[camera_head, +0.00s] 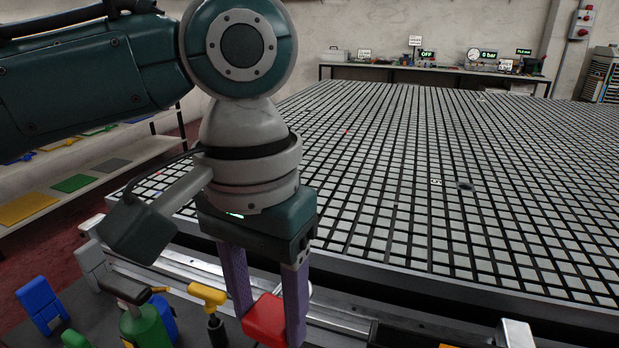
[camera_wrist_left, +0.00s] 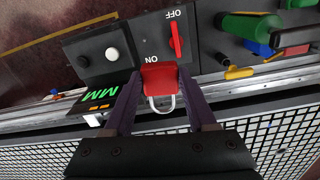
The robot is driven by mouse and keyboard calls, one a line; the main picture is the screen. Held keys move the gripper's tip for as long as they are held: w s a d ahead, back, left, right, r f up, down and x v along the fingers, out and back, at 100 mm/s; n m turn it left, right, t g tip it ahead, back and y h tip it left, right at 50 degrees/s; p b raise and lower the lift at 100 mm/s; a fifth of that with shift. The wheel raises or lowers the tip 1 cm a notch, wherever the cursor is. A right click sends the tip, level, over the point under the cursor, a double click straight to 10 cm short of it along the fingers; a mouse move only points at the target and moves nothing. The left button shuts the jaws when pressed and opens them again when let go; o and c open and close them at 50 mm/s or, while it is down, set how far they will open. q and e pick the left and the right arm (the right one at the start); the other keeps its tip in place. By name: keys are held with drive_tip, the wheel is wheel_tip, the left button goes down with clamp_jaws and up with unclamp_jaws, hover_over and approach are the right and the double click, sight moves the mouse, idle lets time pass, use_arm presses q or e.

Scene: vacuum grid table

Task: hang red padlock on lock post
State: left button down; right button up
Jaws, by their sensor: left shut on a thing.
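The red padlock (camera_head: 266,320) is between the purple fingers of my left gripper (camera_head: 268,317), which is shut on it above the near edge of the grid table. In the left wrist view the padlock (camera_wrist_left: 160,78) has its light metal shackle (camera_wrist_left: 163,104) on the side towards the gripper's palm. Beyond it is a dark panel marked ON and OFF with a red switch handle (camera_wrist_left: 176,40). I cannot make out the lock post in either view. My right gripper is not in view.
The grid table (camera_head: 430,180) is mostly bare. A yellow-handled tool (camera_head: 207,296), a green bottle-like object (camera_head: 146,325) and a blue item (camera_head: 42,304) stand left of the gripper. In the wrist view, a box with a white knob (camera_wrist_left: 112,54) adjoins the switch panel.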

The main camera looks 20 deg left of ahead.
use_arm(q)
drive_tip(key=s+d+f+m+b, duration=0.1)
drive_tip(key=s+f+b, duration=0.1)
drive_tip(key=f, duration=0.6)
drive_tip(key=s+d+f+m+b, duration=0.1)
drive_tip(key=s+d+f, duration=0.1)
drive_tip(key=f, duration=0.6)
drive_tip(key=shift+s+d+f+m+b, duration=0.3)
drive_tip(key=shift+s+b, duration=0.1)
drive_tip(key=shift+s, duration=0.05)
drive_tip(key=shift+f+b, duration=2.55)
drive_tip(key=shift+f, duration=1.95)
drive_tip(key=shift+c, duration=0.6)
unclamp_jaws()
